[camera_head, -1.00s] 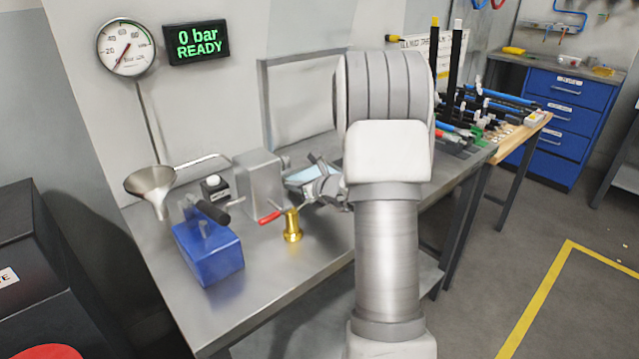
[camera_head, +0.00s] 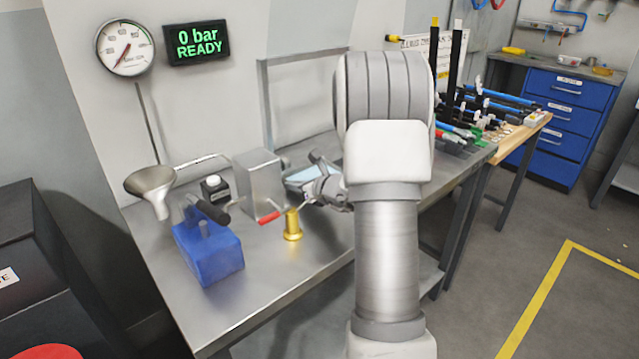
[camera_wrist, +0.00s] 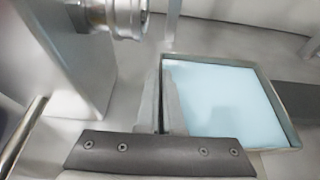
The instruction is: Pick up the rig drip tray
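The rig drip tray (camera_wrist: 277,97) is a shallow grey-rimmed tray with a pale blue inside. It fills the right of the wrist view, and in the head view part of it (camera_head: 297,177) shows on the metal bench beside the wall. My gripper (camera_wrist: 163,72) is at the tray's left edge in the wrist view. Its two fingers are close together, one on each side of that wall, and look shut on it. The fingers hide most of the wall. In the head view my gripper (camera_head: 313,178) is small and partly hidden behind my arm.
On the metal bench (camera_head: 290,277) stand a grey block (camera_head: 258,180) with a red-handled lever, a brass cylinder (camera_head: 292,226), a blue box (camera_head: 210,250) and a small dark bottle (camera_head: 214,188). The bench front is clear.

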